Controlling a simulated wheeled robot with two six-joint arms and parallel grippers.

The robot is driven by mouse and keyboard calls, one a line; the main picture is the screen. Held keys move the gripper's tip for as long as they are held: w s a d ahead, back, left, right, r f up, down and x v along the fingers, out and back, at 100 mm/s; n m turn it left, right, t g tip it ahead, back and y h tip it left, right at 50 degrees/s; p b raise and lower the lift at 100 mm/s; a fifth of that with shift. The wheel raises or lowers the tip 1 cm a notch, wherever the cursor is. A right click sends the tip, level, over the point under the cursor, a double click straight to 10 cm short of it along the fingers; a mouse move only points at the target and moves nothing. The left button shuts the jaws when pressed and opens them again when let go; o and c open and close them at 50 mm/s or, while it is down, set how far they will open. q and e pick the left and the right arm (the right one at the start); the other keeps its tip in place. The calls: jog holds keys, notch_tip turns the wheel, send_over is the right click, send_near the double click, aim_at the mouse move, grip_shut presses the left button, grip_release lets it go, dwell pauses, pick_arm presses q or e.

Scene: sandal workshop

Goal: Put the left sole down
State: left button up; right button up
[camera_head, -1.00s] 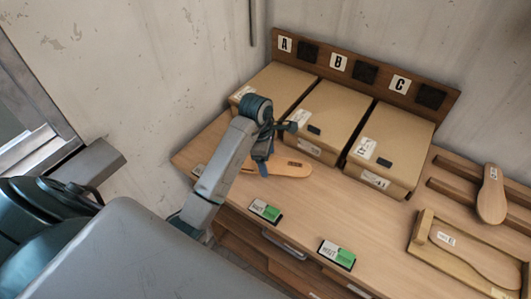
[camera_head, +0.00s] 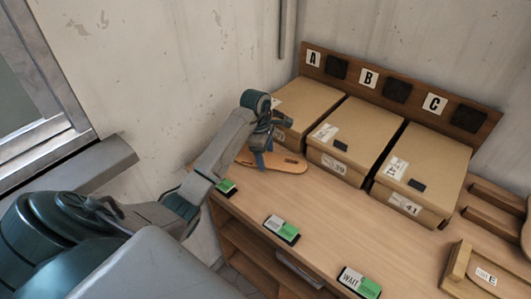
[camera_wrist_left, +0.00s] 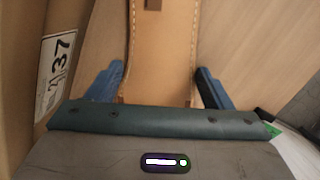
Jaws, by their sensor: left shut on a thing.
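The left sole (camera_head: 285,162) is tan with a stitched edge. In the head view it is at the front of box A, low over or on the bench top; I cannot tell whether it touches. My left gripper (camera_head: 264,158) is above its left part and partly hides it. In the left wrist view the sole (camera_wrist_left: 165,55) runs between the two blue fingers of the left gripper (camera_wrist_left: 158,86), which is shut on it. The near end of the sole is hidden behind the gripper body. My right gripper is not in view.
Three cardboard boxes, box A (camera_head: 308,101), box B (camera_head: 354,130) and box C (camera_head: 425,170), stand along the back. WAIT cards (camera_head: 281,230) lie along the front edge. A wooden fixture (camera_head: 457,268) is at the right. The bench (camera_head: 320,215) between boxes and cards is clear.

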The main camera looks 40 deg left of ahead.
pick_arm(q)
jog(key=shift+f, duration=0.1)
jog(key=o, duration=1.1)
jog(key=shift+c, duration=0.2)
jog(key=shift+r, duration=0.2)
jog(key=shift+r+b, duration=0.15)
jog(key=shift+b, duration=0.15)
jog(key=r, duration=0.3)
jog(key=shift+a, duration=0.2)
notch_tip(320, 180, up, 8)
jog(key=a+p, duration=0.1)
jog(key=p, duration=0.7)
jog(key=shift+s+r, duration=0.25)
jog(key=shift+s, duration=0.05)
jog(key=shift+a, duration=0.1)
